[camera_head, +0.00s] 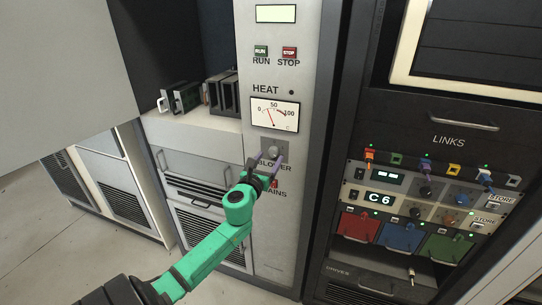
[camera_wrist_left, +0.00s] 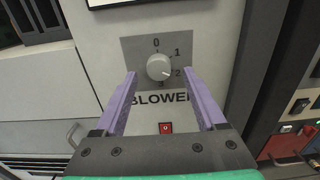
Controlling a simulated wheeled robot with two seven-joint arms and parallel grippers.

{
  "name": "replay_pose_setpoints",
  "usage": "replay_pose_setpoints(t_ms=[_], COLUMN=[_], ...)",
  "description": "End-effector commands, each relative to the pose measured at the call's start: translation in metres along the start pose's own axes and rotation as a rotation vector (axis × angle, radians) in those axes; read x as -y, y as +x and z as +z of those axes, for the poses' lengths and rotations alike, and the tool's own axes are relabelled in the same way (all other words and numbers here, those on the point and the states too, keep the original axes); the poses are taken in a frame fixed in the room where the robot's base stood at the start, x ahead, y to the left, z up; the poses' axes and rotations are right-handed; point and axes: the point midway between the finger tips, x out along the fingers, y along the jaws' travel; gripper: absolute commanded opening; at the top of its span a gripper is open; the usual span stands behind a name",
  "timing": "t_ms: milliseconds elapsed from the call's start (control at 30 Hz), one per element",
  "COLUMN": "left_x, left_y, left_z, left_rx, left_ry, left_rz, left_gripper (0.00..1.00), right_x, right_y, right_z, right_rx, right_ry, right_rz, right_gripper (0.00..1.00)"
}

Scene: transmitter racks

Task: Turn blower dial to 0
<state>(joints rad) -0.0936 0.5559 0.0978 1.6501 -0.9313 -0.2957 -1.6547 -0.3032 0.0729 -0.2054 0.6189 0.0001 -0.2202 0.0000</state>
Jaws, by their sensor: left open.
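The blower dial (camera_head: 273,151) is a round pale knob on a grey plate, above the word BLOWER on the light panel. In the left wrist view the knob (camera_wrist_left: 158,67) has 0 above it, 1 at upper right, 2 at right and a partly hidden mark below. A small mark on the knob seems to point toward 2. My left gripper (camera_head: 272,160) is open, with its purple fingers in front of the panel. In the wrist view its fingertips (camera_wrist_left: 159,73) lie either side of the knob, with gaps; contact is not visible. My right gripper is not in view.
A red MAINS switch (camera_wrist_left: 166,128) is below. At right is the LINKS rack (camera_head: 435,190) with coloured plugs and modules.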

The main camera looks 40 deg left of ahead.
Motion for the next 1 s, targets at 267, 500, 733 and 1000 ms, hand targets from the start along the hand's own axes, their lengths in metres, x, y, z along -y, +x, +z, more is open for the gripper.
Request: replay_pose_setpoints(t_ms=[267, 500, 733, 1000], left_x=[0.0, 0.0, 0.0, 0.0], left_y=[0.023, 0.022, 0.022, 0.022], left_z=[-0.001, -0.001, -0.001, -0.002], left_rx=[-0.002, -0.002, -0.002, -0.002], left_ry=[-0.001, -0.001, -0.002, -0.046], left_rz=[0.0, 0.0, 0.0, 0.0], left_gripper=[0.73, 0.42, 0.0, 0.0], right_x=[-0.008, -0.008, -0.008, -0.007], right_y=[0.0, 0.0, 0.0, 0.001], right_z=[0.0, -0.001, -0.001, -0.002], right_rx=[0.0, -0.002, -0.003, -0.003], right_ry=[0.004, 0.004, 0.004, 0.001], right_rz=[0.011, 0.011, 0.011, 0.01], right_gripper=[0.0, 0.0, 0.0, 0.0])
